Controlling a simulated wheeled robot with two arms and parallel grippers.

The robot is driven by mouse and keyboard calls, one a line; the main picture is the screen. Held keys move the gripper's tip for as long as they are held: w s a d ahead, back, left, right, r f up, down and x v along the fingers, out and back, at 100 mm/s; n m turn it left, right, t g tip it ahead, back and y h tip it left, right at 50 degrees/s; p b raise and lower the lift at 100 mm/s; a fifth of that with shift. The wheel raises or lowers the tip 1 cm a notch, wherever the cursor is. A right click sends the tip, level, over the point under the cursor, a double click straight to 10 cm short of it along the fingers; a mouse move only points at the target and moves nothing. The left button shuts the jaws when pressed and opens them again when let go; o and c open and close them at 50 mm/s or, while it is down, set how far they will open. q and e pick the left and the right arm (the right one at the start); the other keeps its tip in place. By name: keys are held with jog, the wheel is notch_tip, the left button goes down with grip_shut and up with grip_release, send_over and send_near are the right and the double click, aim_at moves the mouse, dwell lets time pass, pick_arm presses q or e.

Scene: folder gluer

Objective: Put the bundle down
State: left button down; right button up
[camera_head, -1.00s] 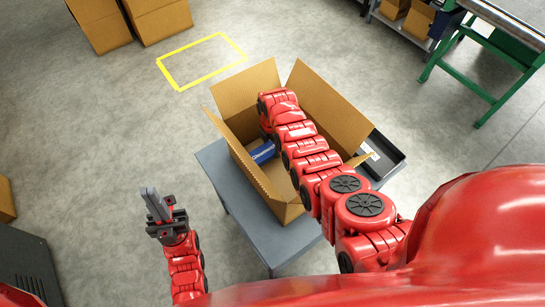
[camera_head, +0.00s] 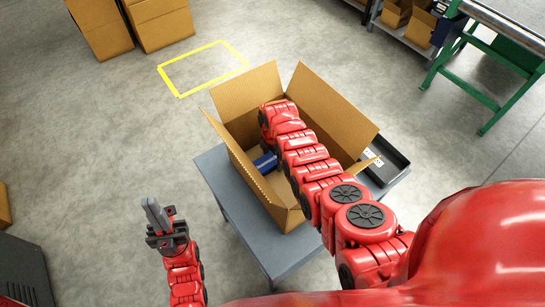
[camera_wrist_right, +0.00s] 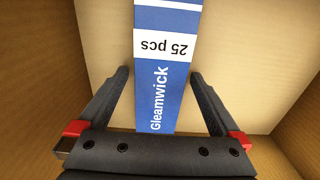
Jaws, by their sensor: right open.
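The bundle is a long blue and white pack lettered "Gleamwick 25 pcs". It shows in the right wrist view (camera_wrist_right: 180,100) and partly in the head view (camera_head: 266,162), inside an open cardboard box (camera_head: 243,98). My right gripper (camera_wrist_right: 160,74) is open, with one dark finger on each side of the pack and a gap on both sides. In the head view my right arm hides this gripper and part of the pack. My left gripper (camera_head: 153,213) is outside the box to the left, empty, its grey fingers together.
The box stands on a grey table (camera_head: 228,193) with its flaps up. A black tray (camera_head: 388,160) lies beside it on the right. A yellow floor outline (camera_head: 202,68), closed cartons (camera_head: 160,22) and a green-framed stand (camera_head: 480,97) are further back.

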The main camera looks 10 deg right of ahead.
aim_at(272, 158)
notch_tip(272, 158, up, 12)
jog(key=p, duration=0.9)
jog(key=shift+r+p, duration=0.2)
jog(key=shift+p, duration=0.1)
